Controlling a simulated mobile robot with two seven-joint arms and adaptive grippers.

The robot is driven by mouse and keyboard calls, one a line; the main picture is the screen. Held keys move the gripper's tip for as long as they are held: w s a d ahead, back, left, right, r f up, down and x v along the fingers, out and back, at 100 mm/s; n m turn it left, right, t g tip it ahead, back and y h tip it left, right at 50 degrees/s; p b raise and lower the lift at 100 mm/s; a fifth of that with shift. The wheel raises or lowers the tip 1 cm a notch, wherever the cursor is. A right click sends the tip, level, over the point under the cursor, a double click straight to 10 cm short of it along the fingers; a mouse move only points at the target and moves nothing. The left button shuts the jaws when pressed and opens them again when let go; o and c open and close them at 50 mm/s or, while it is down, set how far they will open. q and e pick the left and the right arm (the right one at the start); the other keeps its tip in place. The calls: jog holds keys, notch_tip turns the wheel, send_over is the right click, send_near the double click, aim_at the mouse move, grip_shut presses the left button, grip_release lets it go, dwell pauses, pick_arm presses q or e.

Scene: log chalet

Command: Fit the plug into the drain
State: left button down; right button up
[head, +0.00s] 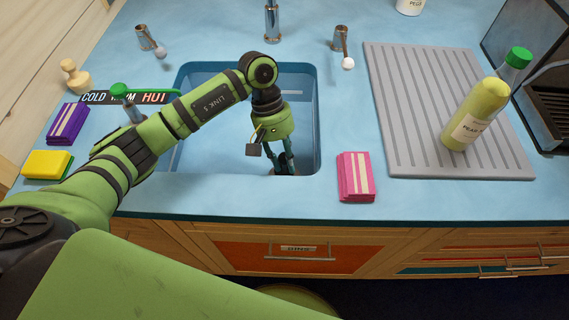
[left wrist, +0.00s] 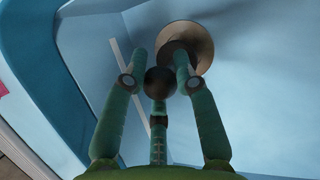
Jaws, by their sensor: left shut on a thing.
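My left gripper (head: 283,164) reaches down into the blue sink basin (head: 222,140). In the left wrist view its fingers (left wrist: 160,80) are closed around a dark round knob (left wrist: 160,82), which appears to be the top of the plug. In the head view the fingers mostly hide plug and drain. My right gripper is out of view.
A tap (head: 272,22) stands behind the basin. A pink sponge (head: 356,176) lies near its front right corner. A bottle (head: 475,118) rests on the grey draining board (head: 405,90). Yellow (head: 47,164) and purple (head: 67,124) sponges lie at left.

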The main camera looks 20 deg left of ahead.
aim_at(284, 170)
pick_arm(q)
notch_tip(284, 170, down, 3)
jog(key=shift+f+p, duration=0.15)
jog(key=shift+p, duration=0.2)
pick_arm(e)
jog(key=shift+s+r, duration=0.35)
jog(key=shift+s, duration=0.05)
pick_arm(q)
jog(key=shift+f, duration=0.1)
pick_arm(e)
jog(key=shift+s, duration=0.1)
pick_arm(q)
jog(key=shift+f+b, duration=0.1)
jog(key=shift+b, duration=0.2)
jog(key=c, duration=1)
grip_release()
jog(key=shift+o, duration=0.2)
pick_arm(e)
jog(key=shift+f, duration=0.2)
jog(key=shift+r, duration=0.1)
